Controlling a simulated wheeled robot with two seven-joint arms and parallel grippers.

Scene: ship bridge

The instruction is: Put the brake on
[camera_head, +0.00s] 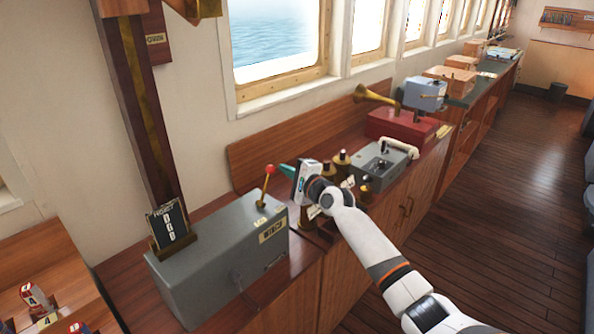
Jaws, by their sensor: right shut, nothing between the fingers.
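A grey metal box (205,262) stands on the wooden counter at the left. A lever with a red knob (270,169) rises from its top near the right end, leaning slightly right. Small pale labels sit by the lever's foot and on the box front, too small to read. My right gripper (285,168) is shut and empty, its teal fingertips just right of the red knob. I cannot tell whether they touch it. My left gripper is not in view.
Brass-topped fittings (341,160), a grey control box (382,165) and a red box with a brass horn (400,126) stand along the counter beyond my right gripper. A wooden post (140,110) rises behind the grey box. The floor at right is clear.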

